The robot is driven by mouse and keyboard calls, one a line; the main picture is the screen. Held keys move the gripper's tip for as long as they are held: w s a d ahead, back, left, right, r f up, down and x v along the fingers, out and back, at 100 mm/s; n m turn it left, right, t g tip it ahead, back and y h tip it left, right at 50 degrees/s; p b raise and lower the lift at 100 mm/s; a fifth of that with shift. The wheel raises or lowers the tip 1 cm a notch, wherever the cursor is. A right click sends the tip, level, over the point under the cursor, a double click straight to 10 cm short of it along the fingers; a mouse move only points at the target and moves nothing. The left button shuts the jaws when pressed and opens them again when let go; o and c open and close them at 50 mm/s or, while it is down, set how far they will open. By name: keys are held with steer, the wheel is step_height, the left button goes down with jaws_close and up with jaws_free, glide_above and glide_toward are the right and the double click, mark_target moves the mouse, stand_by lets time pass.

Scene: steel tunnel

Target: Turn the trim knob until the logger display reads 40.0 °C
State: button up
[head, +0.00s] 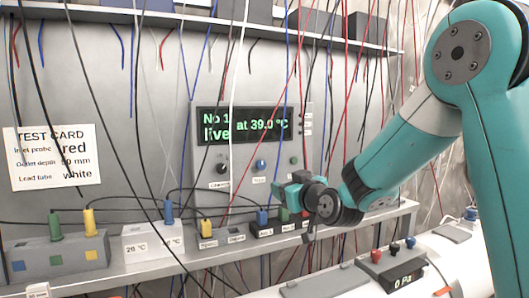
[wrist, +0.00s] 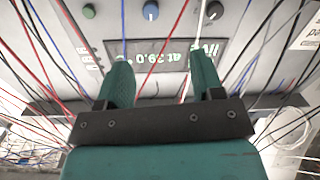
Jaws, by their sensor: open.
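The logger display (head: 249,124) is lit green on a dark screen and reads "No 1 at 39.0 °C" with "live" below. It appears upside down in the wrist view (wrist: 160,55). Below it in the head view are a black knob (head: 222,167), a blue knob (head: 260,165) and a green knob (head: 294,160). Their small labels are hard to read; the blue knob's seems to say "Trim". The blue knob is at the wrist view's top (wrist: 151,11), beyond the fingertips. My gripper (head: 284,187) is open and empty (wrist: 160,65), apart from the knobs.
Many hanging wires cross before the panel, some close to the fingers. A ledge (head: 130,273) below carries terminal blocks with plugs and leads. A test card (head: 52,157) hangs at left. A small meter reading "0 Pa" (head: 403,281) sits at lower right. A shelf (head: 200,22) runs above.

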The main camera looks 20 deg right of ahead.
steer(key=d, duration=0.1)
steer(key=p, duration=1)
glide_toward(263, 166)
steer(key=shift+t+h, duration=0.3)
steer(key=w, duration=0.7)
steer(key=shift+w+a, duration=0.25)
steer(key=shift+w, duration=0.1)
steer(key=shift+w+f, duration=0.2)
steer(key=shift+w, duration=0.25)
steer(key=c, duration=0.9)
